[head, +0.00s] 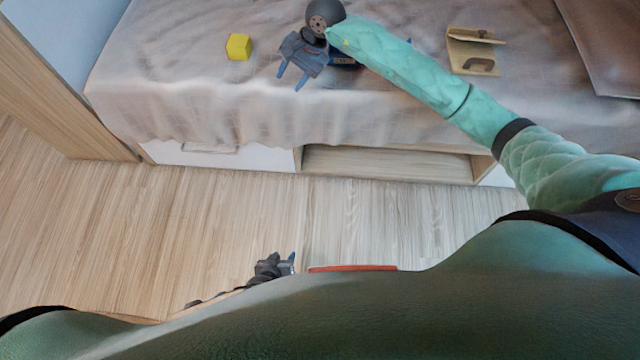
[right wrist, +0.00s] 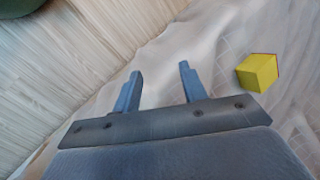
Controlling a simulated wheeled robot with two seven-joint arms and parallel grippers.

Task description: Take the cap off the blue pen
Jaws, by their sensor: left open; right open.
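I cannot make out the blue pen or its cap in either view. A dark blue object (head: 344,61) shows partly from under my right wrist on the bed; I cannot tell what it is. My right gripper (head: 291,79) is over the bed near its front edge, its blue fingers apart with nothing between them. In the right wrist view the same gripper (right wrist: 160,70) is open over the pale sheet. My left gripper (head: 290,263) is low in front of my body, above the floor, seen side-on and partly hidden; it is open and no held object shows.
A yellow cube (head: 238,47) sits on the bed (head: 190,95) left of my right gripper; it also shows in the right wrist view (right wrist: 257,72). A tan holder (head: 474,52) lies right of my right arm. An open compartment (head: 385,162) is under the bed. The wooden floor (head: 150,225) is clear.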

